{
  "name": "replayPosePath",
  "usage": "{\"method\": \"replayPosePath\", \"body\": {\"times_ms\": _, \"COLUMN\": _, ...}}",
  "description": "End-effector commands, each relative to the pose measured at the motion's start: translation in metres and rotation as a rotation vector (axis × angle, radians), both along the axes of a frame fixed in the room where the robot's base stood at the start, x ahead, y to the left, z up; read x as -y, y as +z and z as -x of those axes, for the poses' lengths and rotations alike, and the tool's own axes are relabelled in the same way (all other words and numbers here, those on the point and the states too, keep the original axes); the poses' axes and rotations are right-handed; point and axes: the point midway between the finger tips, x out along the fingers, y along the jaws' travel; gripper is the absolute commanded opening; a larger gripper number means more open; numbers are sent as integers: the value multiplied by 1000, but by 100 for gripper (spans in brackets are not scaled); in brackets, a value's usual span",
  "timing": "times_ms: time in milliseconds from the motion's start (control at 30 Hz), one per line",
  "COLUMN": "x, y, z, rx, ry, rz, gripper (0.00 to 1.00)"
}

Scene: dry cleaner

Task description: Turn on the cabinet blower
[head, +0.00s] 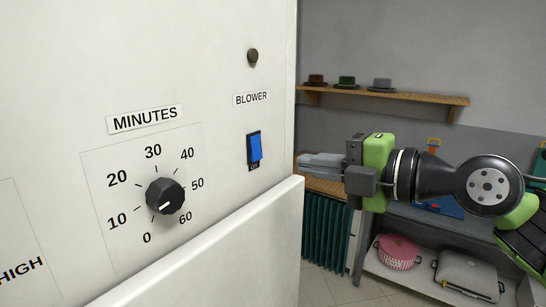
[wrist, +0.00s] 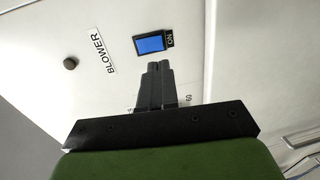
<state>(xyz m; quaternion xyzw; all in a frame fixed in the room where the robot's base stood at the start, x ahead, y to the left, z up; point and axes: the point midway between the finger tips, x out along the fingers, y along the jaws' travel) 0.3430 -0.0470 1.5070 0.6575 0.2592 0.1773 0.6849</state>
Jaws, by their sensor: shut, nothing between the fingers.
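The blower switch is a blue rocker (head: 255,148) in a black frame on the white cabinet front (head: 215,60), under a "BLOWER" label (head: 251,98). A small mark that looks like "ON" sits at its lower end. My gripper (head: 301,164) is shut and empty, pointing left toward the panel, a little right of the rocker in the head view. In the wrist view the closed fingertips (wrist: 158,66) show just below the blue rocker (wrist: 150,44), which is fully visible. A gap seems to remain; contact cannot be confirmed.
A dark round button or lamp (head: 252,55) sits above the label. A minutes dial (head: 165,196) is to the left, its white line near 0 to 60. A white ledge (head: 215,250) juts out below.

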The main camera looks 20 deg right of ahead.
Motion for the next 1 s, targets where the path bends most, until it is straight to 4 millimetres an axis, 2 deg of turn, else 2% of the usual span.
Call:
{"method": "replayPosePath", "body": {"times_ms": 200, "x": -30, "y": -4, "z": -38, "rx": -2, "ry": 5, "rz": 2, "gripper": 0}}
{"method": "replayPosePath", "body": {"times_ms": 400, "x": -45, "y": -8, "z": -60, "rx": -1, "ry": 1, "rz": 2, "gripper": 0}}
{"method": "replayPosePath", "body": {"times_ms": 1000, "x": -49, "y": -17, "z": -68, "rx": 37, "ry": -1, "rz": -24, "gripper": 0}}
